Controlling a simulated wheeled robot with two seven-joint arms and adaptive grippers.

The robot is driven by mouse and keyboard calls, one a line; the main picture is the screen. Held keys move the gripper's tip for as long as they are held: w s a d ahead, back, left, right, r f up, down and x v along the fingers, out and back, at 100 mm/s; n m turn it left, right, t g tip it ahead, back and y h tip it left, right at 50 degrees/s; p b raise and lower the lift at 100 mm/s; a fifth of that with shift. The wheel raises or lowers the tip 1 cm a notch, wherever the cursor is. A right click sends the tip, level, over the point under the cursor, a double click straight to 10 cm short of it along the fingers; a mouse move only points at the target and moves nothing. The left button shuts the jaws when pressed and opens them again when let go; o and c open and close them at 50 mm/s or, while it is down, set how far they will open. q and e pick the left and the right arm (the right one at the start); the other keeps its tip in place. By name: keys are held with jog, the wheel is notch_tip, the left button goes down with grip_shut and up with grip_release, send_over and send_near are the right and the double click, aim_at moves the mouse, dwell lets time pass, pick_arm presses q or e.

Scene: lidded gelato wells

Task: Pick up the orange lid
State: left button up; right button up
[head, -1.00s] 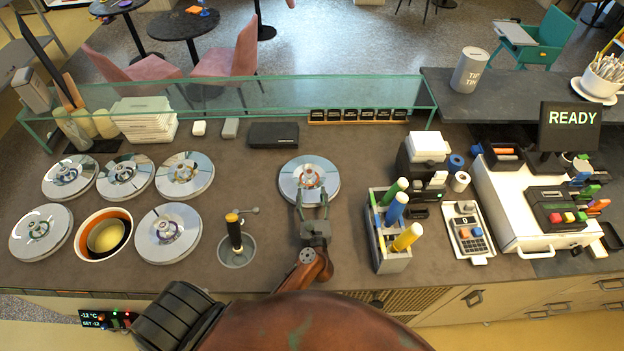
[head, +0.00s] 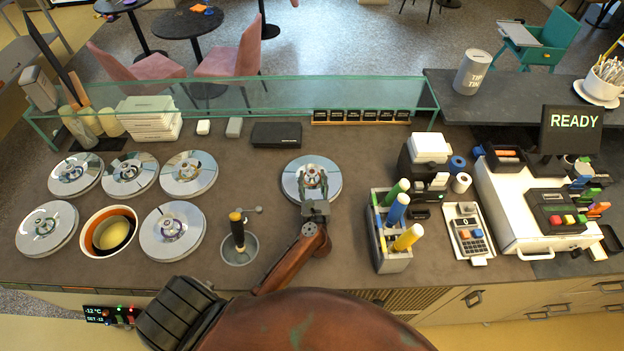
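A round, shiny metal lid (head: 291,186) with a small orange-marked knob lies flat on the counter right of the wells. My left gripper (head: 313,174) is over this lid, with its two fingers parted on either side of the knob. The fingers hide part of the knob, and I cannot see whether they touch it. The lid rests on the counter. My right gripper is out of view.
Several other metal lids (head: 157,248) cover wells at the left, around an open orange-rimmed well (head: 86,243). A scoop well (head: 246,258) is left of my arm. A bottle caddy (head: 394,262) stands to the right. A glass guard (head: 350,88) runs behind.

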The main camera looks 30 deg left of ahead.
pick_arm(q)
grip_shut()
dwell(0.3)
jog(key=shift+r, duration=0.15)
